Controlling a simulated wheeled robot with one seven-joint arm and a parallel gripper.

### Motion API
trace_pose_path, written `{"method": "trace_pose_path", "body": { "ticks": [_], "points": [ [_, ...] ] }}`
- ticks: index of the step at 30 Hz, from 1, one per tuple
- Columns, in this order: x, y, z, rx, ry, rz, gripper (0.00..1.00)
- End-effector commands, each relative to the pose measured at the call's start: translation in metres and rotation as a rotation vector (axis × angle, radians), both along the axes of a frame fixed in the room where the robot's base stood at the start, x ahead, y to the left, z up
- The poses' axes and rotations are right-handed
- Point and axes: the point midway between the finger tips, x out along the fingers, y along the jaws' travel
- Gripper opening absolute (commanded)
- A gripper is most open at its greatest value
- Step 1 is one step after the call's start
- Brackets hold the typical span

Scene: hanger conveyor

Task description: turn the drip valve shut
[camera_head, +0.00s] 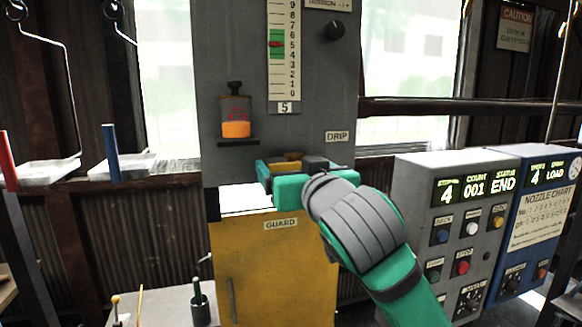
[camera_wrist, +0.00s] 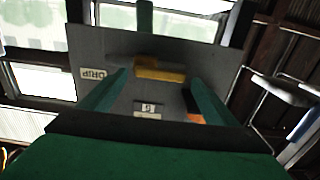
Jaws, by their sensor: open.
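The drip valve's yellow handle (camera_head: 287,157) is on the grey panel, below and left of the DRIP label (camera_head: 338,136). It is partly hidden by my gripper (camera_head: 283,172). In the wrist view the yellow handle (camera_wrist: 159,70) lies crosswise, in line with the gap between my two green fingers (camera_wrist: 158,82). My gripper is open with nothing clamped. Whether a finger touches the handle cannot be told. The DRIP label also shows in the wrist view (camera_wrist: 93,74).
An orange-filled oil cup (camera_head: 236,128) is on the panel above left of my gripper. A yellow guard (camera_head: 275,270) stands below. Control boxes (camera_head: 410,180) stand to the right. White trays (camera_head: 120,170) hang at the left.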

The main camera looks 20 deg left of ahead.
Motion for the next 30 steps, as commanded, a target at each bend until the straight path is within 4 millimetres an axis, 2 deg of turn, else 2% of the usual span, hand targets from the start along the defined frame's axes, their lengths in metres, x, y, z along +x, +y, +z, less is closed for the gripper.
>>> {"method": "trace_pose_path", "body": {
  "ticks": [9,10,17,30],
  "points": [
    [0.0026,0.0003,0.0002,0.000,-0.001,-0.001,0.83],
    [0.0026,0.0003,0.0002,0.000,-0.001,-0.001,0.80],
    [0.0025,0.0005,0.0001,0.000,-0.001,-0.001,0.25],
    [0.0035,0.0010,0.0027,0.085,0.058,0.001,0.24]
  ]
}}
